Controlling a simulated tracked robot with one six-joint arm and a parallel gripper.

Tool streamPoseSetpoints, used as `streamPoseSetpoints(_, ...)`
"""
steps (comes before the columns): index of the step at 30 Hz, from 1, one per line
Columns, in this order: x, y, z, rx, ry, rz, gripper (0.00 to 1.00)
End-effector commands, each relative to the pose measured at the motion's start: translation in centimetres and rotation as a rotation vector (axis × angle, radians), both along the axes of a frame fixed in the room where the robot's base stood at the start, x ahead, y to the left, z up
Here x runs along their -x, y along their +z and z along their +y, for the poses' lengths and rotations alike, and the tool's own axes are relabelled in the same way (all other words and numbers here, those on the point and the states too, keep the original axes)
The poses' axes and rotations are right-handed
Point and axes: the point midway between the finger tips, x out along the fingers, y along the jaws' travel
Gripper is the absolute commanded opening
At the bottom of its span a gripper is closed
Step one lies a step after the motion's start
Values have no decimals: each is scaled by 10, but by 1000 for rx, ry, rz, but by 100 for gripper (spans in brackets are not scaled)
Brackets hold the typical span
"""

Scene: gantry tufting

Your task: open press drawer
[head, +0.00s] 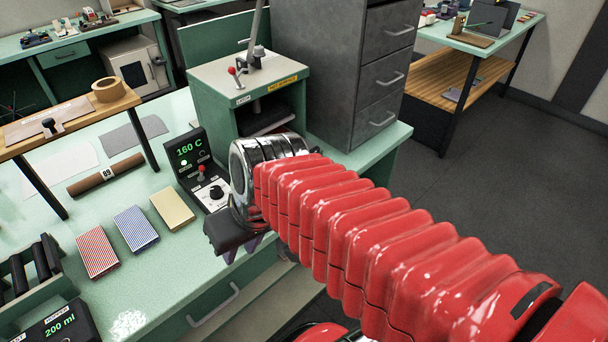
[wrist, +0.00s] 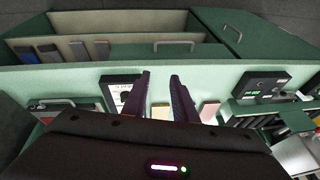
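The green press (head: 250,95), with its lever on top, stands at the back of the bench. Below the bench edge in the head view is a green drawer front with a bar handle (head: 213,305). In the wrist view a green front with a bar handle (wrist: 173,46) lies beyond my fingertips. I cannot tell whether both views show the same drawer. My gripper (wrist: 158,77) points at the bench with its dark fingers apart and nothing between them. In the head view my gripper (head: 243,248) is over the bench's front edge, partly hidden by my arm.
A 160 C control box (head: 195,170), striped cards (head: 135,228) and a brown roll (head: 105,174) lie on the bench. A grey drawer cabinet (head: 345,75) stands right of the press. A cream-lined compartment (wrist: 110,22) with flat items shows in the wrist view. Floor at right is clear.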

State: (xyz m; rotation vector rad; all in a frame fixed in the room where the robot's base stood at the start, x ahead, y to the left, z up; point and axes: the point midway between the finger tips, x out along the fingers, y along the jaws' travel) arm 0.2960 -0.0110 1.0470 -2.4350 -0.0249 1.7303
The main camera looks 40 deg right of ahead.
Motion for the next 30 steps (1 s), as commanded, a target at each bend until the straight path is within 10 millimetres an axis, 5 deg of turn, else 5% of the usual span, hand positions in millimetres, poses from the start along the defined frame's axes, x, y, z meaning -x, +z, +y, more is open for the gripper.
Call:
streamPoseSetpoints(7, -3, -33, -7, -217, -100, 123, 26)
streamPoseSetpoints(17, -23, -55, -25, -539, -250, 134, 26)
streamPoseSetpoints(30, -61, -66, -103, -922, -516, -103, 26)
